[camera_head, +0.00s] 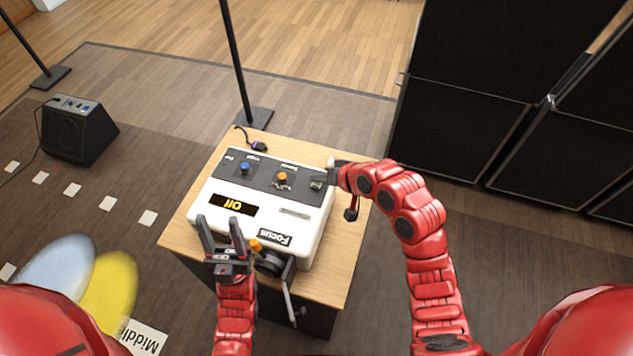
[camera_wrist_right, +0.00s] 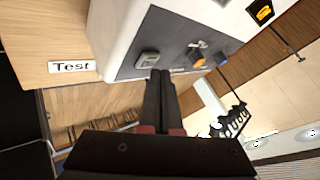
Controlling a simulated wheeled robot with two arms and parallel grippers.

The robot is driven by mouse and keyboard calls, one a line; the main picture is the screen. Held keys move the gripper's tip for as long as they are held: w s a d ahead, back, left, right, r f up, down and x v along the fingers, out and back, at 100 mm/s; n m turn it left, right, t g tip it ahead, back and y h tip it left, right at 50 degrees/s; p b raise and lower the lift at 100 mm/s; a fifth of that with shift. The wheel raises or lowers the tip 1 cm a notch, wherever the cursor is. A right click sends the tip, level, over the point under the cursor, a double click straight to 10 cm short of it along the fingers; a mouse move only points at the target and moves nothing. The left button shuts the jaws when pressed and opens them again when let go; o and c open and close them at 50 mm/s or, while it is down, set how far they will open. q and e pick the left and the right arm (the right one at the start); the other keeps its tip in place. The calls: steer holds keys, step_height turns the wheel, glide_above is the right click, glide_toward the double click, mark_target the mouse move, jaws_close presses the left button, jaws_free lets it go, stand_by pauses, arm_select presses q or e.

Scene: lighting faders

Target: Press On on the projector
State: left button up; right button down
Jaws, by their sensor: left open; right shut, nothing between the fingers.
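The projector (camera_head: 320,222) is a white box with a dark control panel on a small wooden table. Its display (camera_head: 233,204) reads "Off" in yellow. A small grey button (camera_head: 317,183) is at the right end of the panel; it also shows in the right wrist view (camera_wrist_right: 148,58). A blue knob (camera_head: 244,168) and an orange knob (camera_head: 282,177) sit further left. My right gripper (camera_head: 333,175) is shut and empty, its tips close to the grey button; contact cannot be told. My left gripper (camera_head: 218,222) is open and empty at the projector's front left.
A lens with a "Focus" label (camera_head: 274,238) is on the projector's near side. The wooden table (camera_head: 346,250) carries a "Test" label in the right wrist view (camera_wrist_right: 72,67). A stand pole (camera_head: 236,60) rises behind. Black panels (camera_head: 500,90) stand right; a speaker (camera_head: 75,130) stands left.

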mark_target(319, 187)
steer(key=shift+f, duration=0.1)
steer(key=shift+f+b, duration=0.35)
steer(key=shift+f, duration=0.05)
steer(key=shift+r, duration=0.5)
steer(key=shift+p, duration=0.3)
steer(key=shift+r+p, duration=1.6)
steer(key=shift+r, duration=1.4)
